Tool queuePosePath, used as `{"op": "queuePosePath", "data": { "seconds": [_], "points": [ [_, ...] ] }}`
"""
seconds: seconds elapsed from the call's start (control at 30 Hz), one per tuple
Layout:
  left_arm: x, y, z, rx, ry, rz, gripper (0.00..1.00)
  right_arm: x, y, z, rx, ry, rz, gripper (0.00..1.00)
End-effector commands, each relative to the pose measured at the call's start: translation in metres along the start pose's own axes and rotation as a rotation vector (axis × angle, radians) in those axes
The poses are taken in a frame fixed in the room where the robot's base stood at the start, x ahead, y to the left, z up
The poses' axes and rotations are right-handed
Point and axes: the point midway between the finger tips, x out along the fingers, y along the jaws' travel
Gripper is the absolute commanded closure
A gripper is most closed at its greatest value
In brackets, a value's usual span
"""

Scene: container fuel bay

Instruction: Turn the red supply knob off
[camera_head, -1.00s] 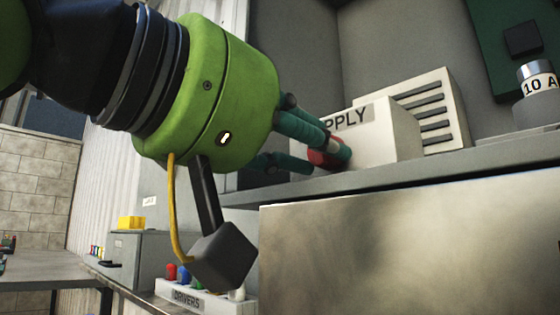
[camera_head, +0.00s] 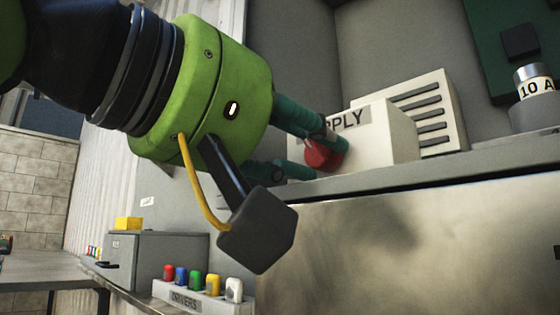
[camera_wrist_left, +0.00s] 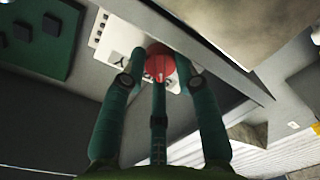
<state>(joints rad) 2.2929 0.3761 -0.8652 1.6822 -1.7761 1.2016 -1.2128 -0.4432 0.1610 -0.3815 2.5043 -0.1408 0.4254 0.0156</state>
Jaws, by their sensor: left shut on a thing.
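The red supply knob (camera_head: 322,155) is on the front of a cream box (camera_head: 395,140) lettered "PPLY", the rest of the word hidden by my fingers. My left gripper (camera_head: 318,148) is shut on the knob, its teal fingers around it. In the left wrist view the round red knob (camera_wrist_left: 160,62) shows between the fingertips of the left gripper (camera_wrist_left: 158,82), with a pale mark on its face. Part of the knob is hidden by the fingers. My right gripper is not in view.
The cream box stands on a grey shelf (camera_head: 400,172) beside a slotted vent panel (camera_head: 432,105). A "10 A" cylinder (camera_head: 537,85) is at the right. A "DRIVERS" rack (camera_head: 195,300) with several coloured handles is below. A grey box (camera_head: 155,262) stands left of it.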

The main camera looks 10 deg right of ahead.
Motion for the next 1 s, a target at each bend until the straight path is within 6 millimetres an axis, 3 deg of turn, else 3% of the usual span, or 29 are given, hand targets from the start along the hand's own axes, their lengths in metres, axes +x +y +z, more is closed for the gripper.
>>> {"op": "queuePosePath", "data": {
  "seconds": [0.13, 0.17, 0.2, 0.23, 0.8, 1.0],
  "points": [
    [-0.001, 0.002, -0.006, -0.003, 0.013, 0.007, 1.00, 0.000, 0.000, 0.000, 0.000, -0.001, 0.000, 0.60],
    [-0.001, 0.002, -0.006, -0.003, 0.013, 0.007, 0.65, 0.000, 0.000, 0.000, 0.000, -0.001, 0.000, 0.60],
    [-0.001, 0.003, -0.006, -0.003, 0.014, 0.008, 0.49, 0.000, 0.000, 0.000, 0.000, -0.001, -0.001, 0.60],
    [-0.001, 0.002, -0.006, -0.002, 0.013, 0.007, 0.45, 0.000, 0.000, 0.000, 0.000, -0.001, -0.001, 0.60],
    [0.000, -0.001, 0.001, 0.003, -0.001, -0.002, 0.45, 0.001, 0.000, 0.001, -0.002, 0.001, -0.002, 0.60],
    [-0.019, -0.001, 0.000, 0.003, 0.001, 0.000, 0.45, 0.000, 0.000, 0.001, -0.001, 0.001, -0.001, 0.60]
  ]
}}
